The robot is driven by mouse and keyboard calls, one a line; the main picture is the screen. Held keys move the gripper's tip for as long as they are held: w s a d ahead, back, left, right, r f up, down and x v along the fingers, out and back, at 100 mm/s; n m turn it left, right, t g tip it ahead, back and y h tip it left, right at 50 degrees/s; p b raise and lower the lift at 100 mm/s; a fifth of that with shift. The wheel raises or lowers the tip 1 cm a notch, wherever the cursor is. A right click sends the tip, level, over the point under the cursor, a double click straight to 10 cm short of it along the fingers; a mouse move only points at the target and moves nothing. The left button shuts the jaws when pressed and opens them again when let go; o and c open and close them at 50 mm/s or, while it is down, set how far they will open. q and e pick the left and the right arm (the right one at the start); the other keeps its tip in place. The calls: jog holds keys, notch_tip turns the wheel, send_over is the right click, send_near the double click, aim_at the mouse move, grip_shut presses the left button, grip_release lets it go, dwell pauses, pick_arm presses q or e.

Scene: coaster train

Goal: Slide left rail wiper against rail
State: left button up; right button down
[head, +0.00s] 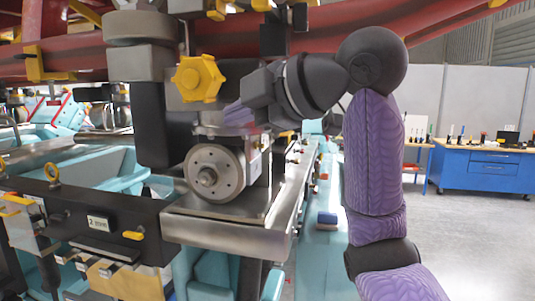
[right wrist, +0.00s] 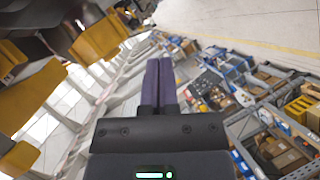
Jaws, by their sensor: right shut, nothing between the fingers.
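A thick red rail (head: 440,14) runs across the top of the head view. Below it hangs a grey wheel assembly with a yellow star-shaped knob (head: 198,78) and a round metal disc (head: 213,173). I cannot tell which part is the left rail wiper. My right gripper (head: 238,115) is beside the assembly, right of the yellow knob and above the disc; its fingertips are partly lost against it. In the right wrist view its two purple fingers (right wrist: 157,82) are together with nothing between them. My left gripper is not in view.
A metal tray-like ledge (head: 225,236) lies below the disc. Teal framework (head: 120,172) and a black panel (head: 95,225) fill the left. Yellow parts (right wrist: 98,38) are close left of the fingers in the wrist view. A blue workbench (head: 485,170) stands far right beyond open floor.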

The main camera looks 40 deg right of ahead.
aim_at(272, 12)
jog(key=s+d+r+n+t+y, duration=0.1)
jog(key=s+d+r+n+y, duration=0.15)
jog(key=s+r, duration=0.5)
jog(key=s+d+r+n+t+y, duration=0.1)
jog(key=s+r+n+t, duration=0.15)
jog(key=s+r, duration=0.5)
jog(key=w+a+f+p, duration=0.1)
jog(key=w+p, duration=0.3)
jog(key=w, duration=0.7)
jog(key=shift+a+g, duration=0.2)
jog(key=shift+g, duration=0.15)
jog(key=shift+w+a+h, duration=0.1)
jog(key=shift+w+h, duration=0.05)
jog(key=shift+h, duration=0.1)
